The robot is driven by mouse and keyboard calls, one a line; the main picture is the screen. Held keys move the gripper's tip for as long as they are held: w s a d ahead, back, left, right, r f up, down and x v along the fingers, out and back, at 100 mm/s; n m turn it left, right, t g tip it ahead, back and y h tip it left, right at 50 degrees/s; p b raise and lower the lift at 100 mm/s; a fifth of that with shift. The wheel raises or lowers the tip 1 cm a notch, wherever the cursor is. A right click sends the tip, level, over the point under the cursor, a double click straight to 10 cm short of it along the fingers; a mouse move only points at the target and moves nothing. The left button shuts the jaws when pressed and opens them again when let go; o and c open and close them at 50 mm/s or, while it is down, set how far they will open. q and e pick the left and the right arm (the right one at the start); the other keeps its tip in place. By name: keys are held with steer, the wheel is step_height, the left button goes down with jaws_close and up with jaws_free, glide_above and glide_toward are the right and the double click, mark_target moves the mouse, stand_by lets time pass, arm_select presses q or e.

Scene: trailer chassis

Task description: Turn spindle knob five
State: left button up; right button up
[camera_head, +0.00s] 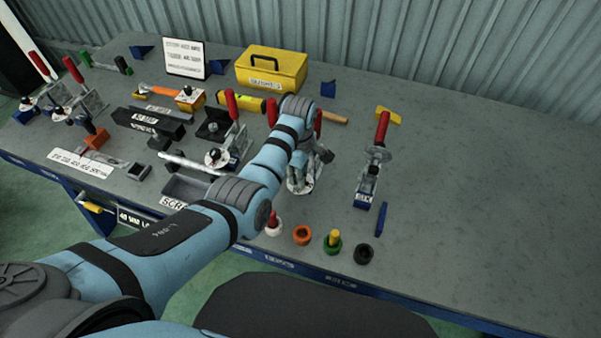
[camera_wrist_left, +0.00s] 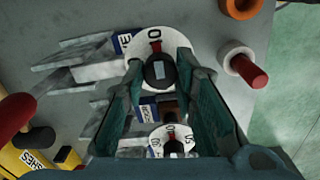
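My left gripper (camera_head: 308,168) points down over a toggle clamp with a white dial (camera_head: 300,186) near the middle of the bench; the arm hides much of that clamp. In the left wrist view a dark round knob (camera_wrist_left: 159,74) sits on a white dial (camera_wrist_left: 140,45) with a red mark and a 0. The open fingers of the left gripper (camera_wrist_left: 158,62) stand on both sides of this knob; contact is not clear. A second dial with a dark knob (camera_wrist_left: 173,145) shows lower between the fingers. I cannot read a five on either clamp. My right gripper is not in view.
Another red-handled clamp (camera_head: 372,165) stands to the right, and one with a dial (camera_head: 222,150) to the left. A white ring with a red peg (camera_head: 272,224), an orange ring (camera_head: 302,235) and a black ring (camera_head: 364,254) line the front edge. The bench's right side is clear.

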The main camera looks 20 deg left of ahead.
arm_select(q)
jaws_close()
steer(key=shift+r+m+p, duration=0.1)
steer(key=shift+m+p, duration=0.7)
steer(key=shift+m, duration=0.3)
steer(key=shift+m+p, duration=0.35)
steer(key=shift+m, duration=1.35)
steer(key=m, duration=1.2)
